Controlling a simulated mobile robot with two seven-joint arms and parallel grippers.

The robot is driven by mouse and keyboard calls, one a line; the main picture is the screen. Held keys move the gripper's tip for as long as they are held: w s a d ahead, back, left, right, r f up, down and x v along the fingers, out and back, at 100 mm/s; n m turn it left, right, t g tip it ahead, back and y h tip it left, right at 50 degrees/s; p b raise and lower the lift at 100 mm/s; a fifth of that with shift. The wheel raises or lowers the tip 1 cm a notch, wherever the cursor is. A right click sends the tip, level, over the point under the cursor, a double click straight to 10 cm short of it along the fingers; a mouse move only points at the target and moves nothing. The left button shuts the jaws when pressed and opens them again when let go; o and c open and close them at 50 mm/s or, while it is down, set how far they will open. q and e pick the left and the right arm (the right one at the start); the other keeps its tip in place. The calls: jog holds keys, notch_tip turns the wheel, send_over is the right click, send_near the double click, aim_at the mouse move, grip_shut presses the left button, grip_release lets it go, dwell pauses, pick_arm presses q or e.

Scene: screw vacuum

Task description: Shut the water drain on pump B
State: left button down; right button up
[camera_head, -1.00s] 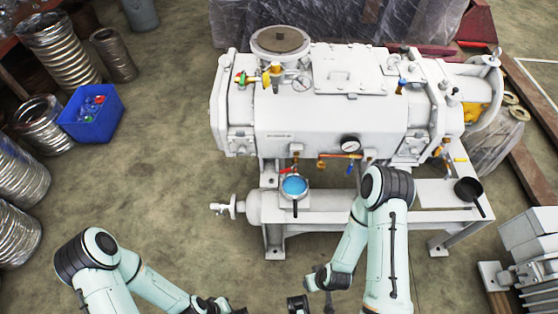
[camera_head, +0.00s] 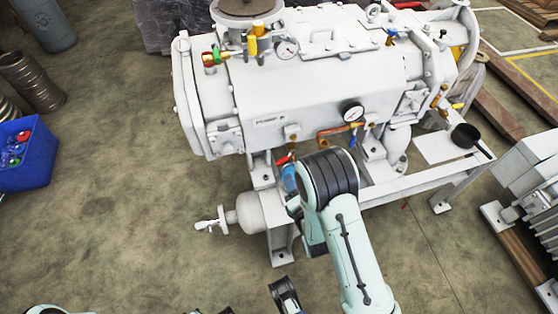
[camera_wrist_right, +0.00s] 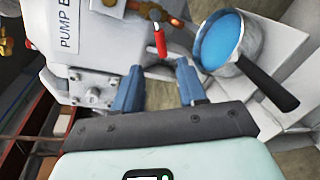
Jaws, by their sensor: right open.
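The white pump body (camera_head: 310,85) fills the upper middle of the head view; its PUMP B label (camera_wrist_right: 68,32) shows in the right wrist view. The drain's red handle (camera_wrist_right: 158,38) sticks out from a brass fitting beneath the pump; in the head view the red handle (camera_head: 284,160) is just left of my right arm. A pan of blue water (camera_wrist_right: 218,42) sits beside the drain; my arm partly hides it in the head view. My right gripper (camera_wrist_right: 160,87) is open and empty, its fingers apart from the handle.
A brass pipe with a red-orange handle (camera_head: 335,130) runs under the gauge. A black pan (camera_head: 466,137) rests on the frame's right side. A white cylinder with a small valve (camera_head: 212,224) juts out at the left. Floor in front is clear.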

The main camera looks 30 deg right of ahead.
aim_at(284, 161)
jog(key=b+x, duration=0.2)
jog(key=x, duration=1)
pick_arm(q)
jog(key=f, duration=0.1)
jog(key=a+f, duration=0.1)
jog(key=f, duration=0.1)
jog(key=shift+w+a+f, duration=0.1)
jog(key=shift+a+f, duration=0.2)
jog(key=shift+f, duration=0.05)
pick_arm(e)
grip_shut()
